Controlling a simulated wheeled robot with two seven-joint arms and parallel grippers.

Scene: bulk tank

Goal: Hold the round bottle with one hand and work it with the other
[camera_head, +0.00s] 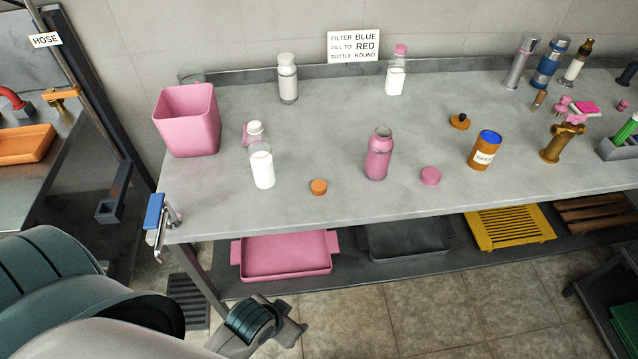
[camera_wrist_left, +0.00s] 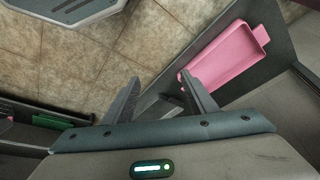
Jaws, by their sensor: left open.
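Several bottles stand upright on the grey counter (camera_head: 330,130). A clear open-topped bottle (camera_head: 263,170) with white content is at the front left and looks round. A white-capped round bottle (camera_head: 288,82) stands at the back. A square-looking bottle (camera_head: 395,82) with a pink cap is to its right. An open pink bottle (camera_head: 379,160) is at the front centre. An orange cap (camera_head: 318,187) and a pink cap (camera_head: 430,176) lie on the counter. My left gripper (camera_head: 292,328) is below the counter's front edge, away from the bottles; it is open and empty in the left wrist view (camera_wrist_left: 163,88). My right gripper is not seen.
A pink bin (camera_head: 187,120) stands at the counter's left end, near a blue-handled clamp (camera_head: 155,212). A sign (camera_head: 353,46) reads "FILTER BLUE, FILL TO RED, BOTTLE ROUND". An orange jar (camera_head: 482,153) is at right. A pink tray (camera_head: 285,257) sits on the shelf below.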

